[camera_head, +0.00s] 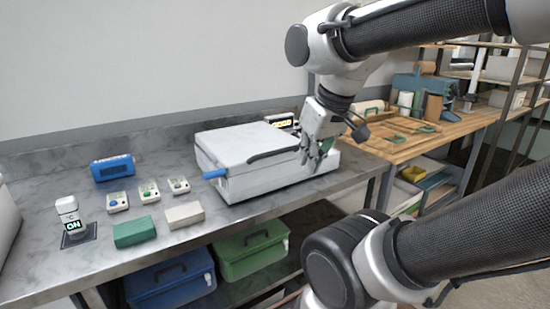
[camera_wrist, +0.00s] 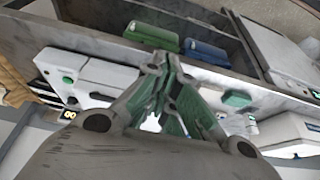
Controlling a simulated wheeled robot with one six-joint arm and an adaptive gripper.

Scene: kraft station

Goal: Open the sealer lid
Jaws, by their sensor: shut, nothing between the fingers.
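The sealer (camera_head: 265,180) is a white box on the metal bench, with a blue knob (camera_head: 214,174) at its left end. Its pale lid (camera_head: 235,140) lies down over the body, with a dark bar handle (camera_head: 273,154) along the front edge. My gripper (camera_head: 318,158) is shut and empty at the right end of the sealer, just past the handle's right end. I cannot tell whether it touches the sealer. In the wrist view, my shut gripper (camera_wrist: 167,65) has its fingers together, with white casing (camera_wrist: 105,72) to the left bearing a green button.
A blue device (camera_head: 112,167), several small button boxes, a green block (camera_head: 134,232) and a white block (camera_head: 184,214) are on the bench left of the sealer. A lit display (camera_head: 283,123) stands behind it. Blue and green bins sit below. A wooden table (camera_head: 410,140) is at right.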

